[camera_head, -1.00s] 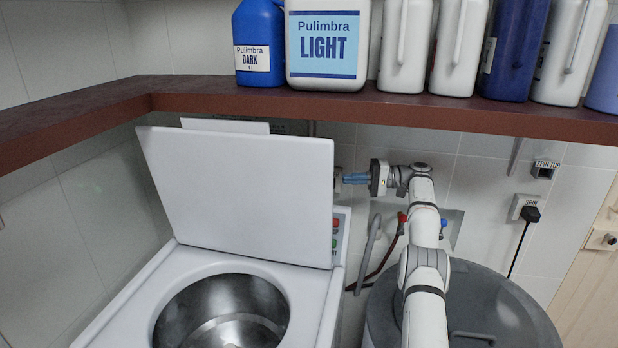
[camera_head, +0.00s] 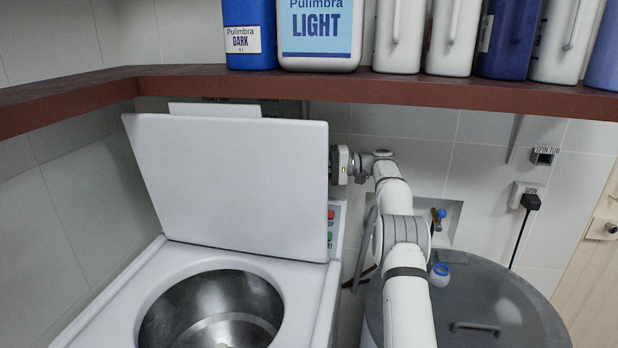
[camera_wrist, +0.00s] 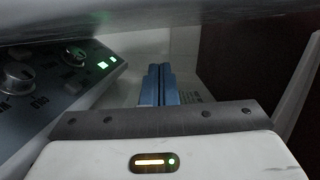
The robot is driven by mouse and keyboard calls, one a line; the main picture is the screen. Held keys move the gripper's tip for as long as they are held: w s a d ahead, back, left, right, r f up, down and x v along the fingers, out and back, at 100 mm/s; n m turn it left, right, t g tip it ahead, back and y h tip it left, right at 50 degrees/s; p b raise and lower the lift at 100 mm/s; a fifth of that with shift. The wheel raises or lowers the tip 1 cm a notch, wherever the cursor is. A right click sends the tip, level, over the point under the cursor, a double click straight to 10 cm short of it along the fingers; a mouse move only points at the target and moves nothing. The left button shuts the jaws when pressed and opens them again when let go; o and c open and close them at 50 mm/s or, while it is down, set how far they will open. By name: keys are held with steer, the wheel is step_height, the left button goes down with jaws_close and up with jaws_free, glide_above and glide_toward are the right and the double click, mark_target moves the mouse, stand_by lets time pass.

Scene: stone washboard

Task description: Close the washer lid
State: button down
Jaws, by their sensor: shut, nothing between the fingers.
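The white washer lid (camera_head: 230,180) stands raised, leaning back a little from the white washer body (camera_head: 297,277) in the head view. The round metal drum opening below it is uncovered. My gripper's body shows at the lid's right edge, while its fingers are hidden behind the lid there. In the wrist view my gripper (camera_wrist: 159,86) has its two blue fingers together and empty. The washer's control panel (camera_wrist: 62,72), with knobs and green lights, lies left of the fingers. I cannot tell whether the fingers touch the lid.
A brown shelf (camera_head: 400,93) with several bottles runs above the lid. A grey round tub (camera_head: 490,300) stands at the right, under my arm. Taps and a cabled spin socket (camera_head: 525,195) are on the tiled wall behind.

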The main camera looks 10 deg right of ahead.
mark_target(310, 174)
steer(key=shift+s+a+f, duration=0.1)
steer(key=shift+s+a, duration=0.1)
steer(key=shift+s, duration=0.4)
steer(key=shift+s+a+f, duration=0.1)
steer(key=shift+s+a, duration=0.1)
steer(key=shift+s, duration=0.45)
steer(key=shift+s+a, duration=0.2)
steer(key=shift+s, duration=0.4)
